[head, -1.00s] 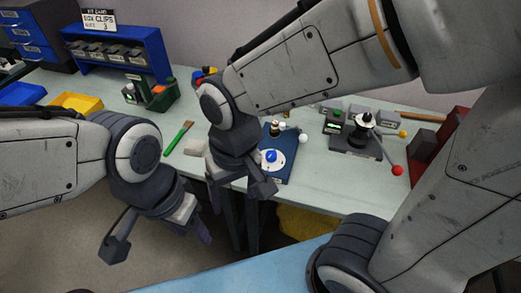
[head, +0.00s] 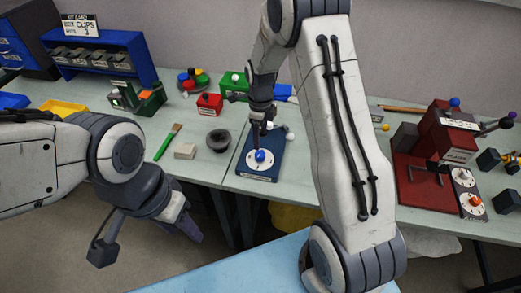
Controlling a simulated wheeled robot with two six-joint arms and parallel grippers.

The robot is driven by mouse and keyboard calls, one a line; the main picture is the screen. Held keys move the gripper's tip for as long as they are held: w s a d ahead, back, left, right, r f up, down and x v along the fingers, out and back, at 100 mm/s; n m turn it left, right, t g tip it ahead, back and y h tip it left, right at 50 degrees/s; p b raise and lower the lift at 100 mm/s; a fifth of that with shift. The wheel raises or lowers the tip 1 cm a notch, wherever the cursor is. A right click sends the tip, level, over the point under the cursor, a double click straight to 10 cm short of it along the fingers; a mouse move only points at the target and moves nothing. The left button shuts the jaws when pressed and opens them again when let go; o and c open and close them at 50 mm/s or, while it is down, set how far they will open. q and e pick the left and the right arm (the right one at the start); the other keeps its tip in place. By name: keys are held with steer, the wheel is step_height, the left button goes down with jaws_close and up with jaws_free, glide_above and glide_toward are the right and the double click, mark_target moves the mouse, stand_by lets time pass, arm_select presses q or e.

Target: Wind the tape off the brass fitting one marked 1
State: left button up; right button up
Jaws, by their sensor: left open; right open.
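I cannot make out a brass fitting marked 1 or its tape; the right arm covers part of the bench. My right gripper (head: 262,138) is open, pointing down over the back part of a blue board (head: 256,174). The board carries a white disc with a blue knob (head: 260,156). The fingertips are close to the board's fixture, and I cannot tell whether they touch it. My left gripper (head: 147,238) is open and empty, in front of the bench edge at the lower left.
A black bowl (head: 218,141), a pale block (head: 185,151) and a green brush (head: 167,142) lie left of the board. A red box (head: 209,104) stands behind. A red fixture (head: 432,165) with levers stands at the right. Bare bench lies in front of the bowl.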

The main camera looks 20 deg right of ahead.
mark_target(260, 154)
step_height(260, 154, down, 8)
steer(key=shift+f+p, duration=0.15)
steer(key=shift+p, duration=0.85)
jaws_close()
